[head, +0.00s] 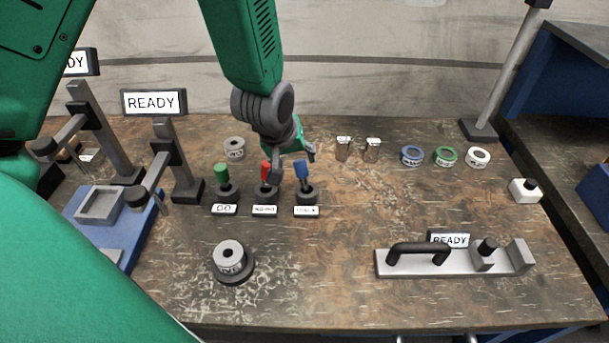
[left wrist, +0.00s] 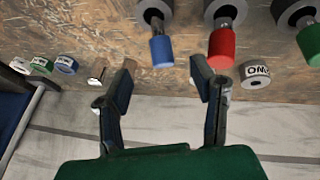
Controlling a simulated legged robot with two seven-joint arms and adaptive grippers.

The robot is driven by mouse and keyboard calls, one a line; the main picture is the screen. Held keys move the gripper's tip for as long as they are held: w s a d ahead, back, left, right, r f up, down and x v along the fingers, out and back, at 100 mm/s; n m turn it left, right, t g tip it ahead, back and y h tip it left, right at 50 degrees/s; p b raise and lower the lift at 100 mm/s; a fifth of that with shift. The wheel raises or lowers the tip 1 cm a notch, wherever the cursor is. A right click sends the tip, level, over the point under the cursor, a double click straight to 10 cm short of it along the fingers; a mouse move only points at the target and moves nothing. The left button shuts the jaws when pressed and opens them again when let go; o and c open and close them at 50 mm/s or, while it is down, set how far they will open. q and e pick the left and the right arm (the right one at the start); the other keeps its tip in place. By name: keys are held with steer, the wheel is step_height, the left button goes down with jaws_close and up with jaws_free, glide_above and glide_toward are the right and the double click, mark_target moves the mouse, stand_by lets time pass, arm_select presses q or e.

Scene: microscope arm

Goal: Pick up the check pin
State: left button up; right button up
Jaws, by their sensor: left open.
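Three pins with coloured handles stand upright in round dark bases: green (head: 221,174), red (head: 265,172) and blue (head: 301,171). The label under the green pin reads GO; the blue pin's label (head: 306,211) is too small to read surely, so I cannot confirm which is the check pin. My left gripper (head: 293,167) is open and empty, just behind the red and blue pins. In the left wrist view, the blue handle (left wrist: 161,50) lies just beyond the gap between the open fingers (left wrist: 163,82), and the red handle (left wrist: 221,48) is beside the right finger.
A grey ring (head: 234,147) lies behind the green pin. Two small clear pieces (head: 343,148) and blue, green and white rings (head: 445,156) lie to the right. A handled fixture (head: 455,260) is front right; a grey ring on a base (head: 231,260) is front left.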

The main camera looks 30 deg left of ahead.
mark_target(300, 167)
arm_select(q)
steer(key=x, duration=0.4)
steer(key=shift+w+a+f, duration=0.25)
steer(key=shift+w+f, duration=0.05)
steer(key=shift+f, duration=0.2)
steer(key=x, duration=0.3)
steer(key=shift+w+f, duration=0.2)
steer(key=shift+f, duration=0.05)
steer(key=shift+w+f, duration=0.25)
steer(key=shift+f, duration=0.1)
steer(key=shift+d, duration=0.1)
steer(key=shift+s+r, duration=0.1)
steer(key=shift+r, duration=0.05)
steer(key=shift+c, duration=0.3)
jaws_close()
